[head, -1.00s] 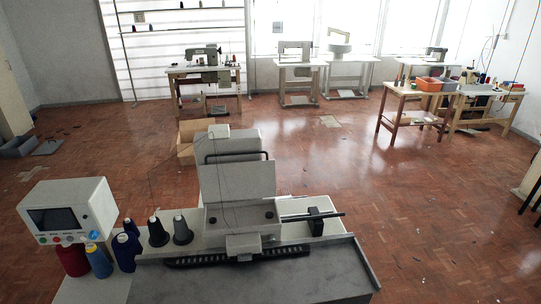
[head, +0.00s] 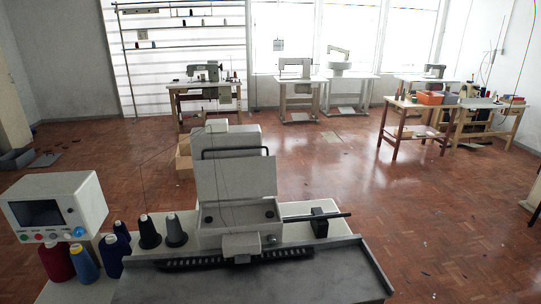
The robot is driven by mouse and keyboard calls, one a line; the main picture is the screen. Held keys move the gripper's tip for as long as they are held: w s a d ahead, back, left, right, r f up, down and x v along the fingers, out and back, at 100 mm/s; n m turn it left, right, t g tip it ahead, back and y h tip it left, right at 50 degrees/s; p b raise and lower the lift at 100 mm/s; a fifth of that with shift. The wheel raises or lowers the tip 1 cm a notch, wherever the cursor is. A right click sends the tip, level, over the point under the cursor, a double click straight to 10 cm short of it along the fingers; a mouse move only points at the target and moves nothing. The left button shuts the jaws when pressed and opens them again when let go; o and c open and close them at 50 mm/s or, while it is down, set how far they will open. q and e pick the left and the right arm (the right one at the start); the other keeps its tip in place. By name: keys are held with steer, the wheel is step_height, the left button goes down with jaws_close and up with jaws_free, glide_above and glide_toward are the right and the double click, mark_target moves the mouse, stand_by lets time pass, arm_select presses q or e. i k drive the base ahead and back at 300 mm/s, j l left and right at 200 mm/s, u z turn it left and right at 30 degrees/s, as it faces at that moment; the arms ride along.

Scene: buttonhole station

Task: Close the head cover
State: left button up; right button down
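The buttonhole machine stands on the near table in the head view. Its head cover (head: 236,178) is a light grey panel standing up, tilted open, above the machine head (head: 240,216). A dark bar handle (head: 236,152) shows just behind and above the cover's top edge. Neither of my grippers is in view, so I cannot see whether they are open or shut.
A control box with a screen (head: 54,212) stands at the left, with thread cones (head: 150,232) between it and the machine. A dark rod (head: 318,217) sticks out to the right. The grey tabletop (head: 335,268) is bare at front right. Open floor lies beyond.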

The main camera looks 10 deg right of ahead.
mark_target(256, 177)
steer(key=i+l, duration=0.1)
steer(key=l, duration=0.35)
steer(key=i+l, duration=0.1)
steer(key=l, duration=0.3)
steer(key=i+l, duration=0.1)
steer(key=l, duration=0.35)
